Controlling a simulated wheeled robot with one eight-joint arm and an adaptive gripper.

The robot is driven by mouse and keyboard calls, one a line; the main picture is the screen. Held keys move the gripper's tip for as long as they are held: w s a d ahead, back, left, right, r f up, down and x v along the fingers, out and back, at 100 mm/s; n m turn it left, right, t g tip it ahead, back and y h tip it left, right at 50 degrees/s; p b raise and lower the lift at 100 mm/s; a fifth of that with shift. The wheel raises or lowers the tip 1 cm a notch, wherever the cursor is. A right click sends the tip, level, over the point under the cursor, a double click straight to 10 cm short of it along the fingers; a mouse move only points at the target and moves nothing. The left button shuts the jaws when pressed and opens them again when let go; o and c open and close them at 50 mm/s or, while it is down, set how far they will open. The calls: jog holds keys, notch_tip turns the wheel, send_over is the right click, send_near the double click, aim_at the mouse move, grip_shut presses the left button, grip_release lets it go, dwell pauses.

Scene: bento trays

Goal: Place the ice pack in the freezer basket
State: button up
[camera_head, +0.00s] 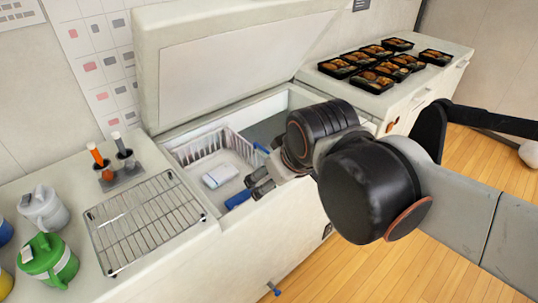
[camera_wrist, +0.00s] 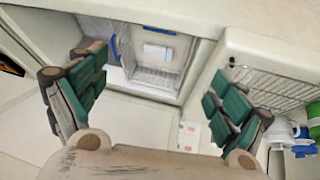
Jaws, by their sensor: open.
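The white ice pack (camera_head: 220,175) lies flat on the floor of the white wire freezer basket (camera_head: 202,147), inside the open chest freezer. In the wrist view the ice pack (camera_wrist: 159,52) shows as a small pale block in the basket (camera_wrist: 160,76). Two blue pieces on the basket's edges look like handles. My gripper (camera_head: 258,183) is at the basket's right side in the head view, near the freezer's front wall. In the wrist view my gripper (camera_wrist: 160,75) has its green-padded fingers spread wide, with nothing between them. The ice pack is apart from the fingers.
The freezer lid (camera_head: 235,70) stands raised behind. Several filled bento trays (camera_head: 385,65) stand on the right counter.

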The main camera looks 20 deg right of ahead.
jog(key=shift+s+f+m+t, duration=0.2)
jog(key=shift+s+m, duration=0.35)
jog(key=shift+s, duration=0.3)
jog(key=shift+s+f+m+t, duration=0.2)
jog(key=shift+s+m, duration=0.35)
jog(key=shift+s, duration=0.25)
